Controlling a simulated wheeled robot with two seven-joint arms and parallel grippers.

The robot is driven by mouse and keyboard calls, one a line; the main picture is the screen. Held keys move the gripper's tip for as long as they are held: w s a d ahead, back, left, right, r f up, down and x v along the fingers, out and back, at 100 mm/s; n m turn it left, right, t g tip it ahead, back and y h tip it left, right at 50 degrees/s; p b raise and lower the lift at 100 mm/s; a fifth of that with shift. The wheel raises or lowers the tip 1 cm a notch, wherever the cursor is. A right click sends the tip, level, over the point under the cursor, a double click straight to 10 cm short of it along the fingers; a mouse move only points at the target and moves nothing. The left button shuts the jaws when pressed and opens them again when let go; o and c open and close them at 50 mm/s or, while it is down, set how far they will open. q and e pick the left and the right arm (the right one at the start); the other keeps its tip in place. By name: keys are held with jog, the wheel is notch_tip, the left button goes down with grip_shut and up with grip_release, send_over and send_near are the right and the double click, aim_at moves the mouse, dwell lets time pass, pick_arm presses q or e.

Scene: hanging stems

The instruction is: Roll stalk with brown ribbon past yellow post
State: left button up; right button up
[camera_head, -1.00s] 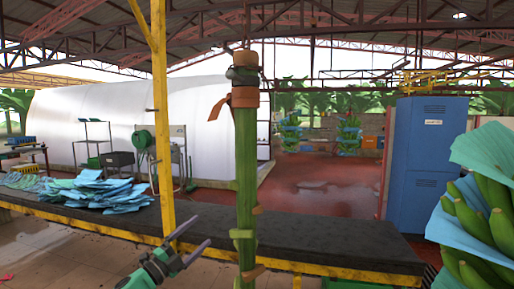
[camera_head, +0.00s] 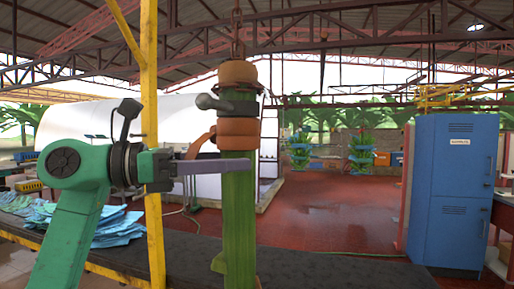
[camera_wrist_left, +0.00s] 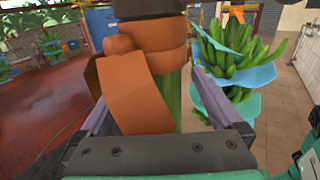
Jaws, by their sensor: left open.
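The green stalk (camera_head: 238,215) hangs upright from a chain near the middle of the head view, with a brown ribbon (camera_head: 238,133) wrapped near its top. The yellow post (camera_head: 151,190) stands to its left, apart from it. My left gripper (camera_head: 243,168) reaches in from the left at the stalk, just below the ribbon, with a finger crossing it. In the left wrist view the gripper is open, with the ribbon (camera_wrist_left: 132,95) and the stalk (camera_wrist_left: 172,105) between its spread fingers. Its loose ribbon end hides part of the stalk. My right gripper is out of view.
A dark-topped table (camera_head: 300,268) with blue sheets (camera_head: 118,228) on it runs behind the stalk. A blue cabinet (camera_head: 452,190) stands at right. Green bananas with blue sheets (camera_wrist_left: 232,60) hang beyond the right finger in the wrist view.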

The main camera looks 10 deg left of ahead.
aim_at(255, 158)
pick_arm(q)
jog(key=p+x, duration=0.1)
jog(key=x, duration=0.4)
jog(key=shift+w, duration=0.25)
jog(key=shift+s+d, duration=0.1)
jog(key=shift+s, duration=0.05)
jog(key=shift+c, duration=1.2)
grip_shut()
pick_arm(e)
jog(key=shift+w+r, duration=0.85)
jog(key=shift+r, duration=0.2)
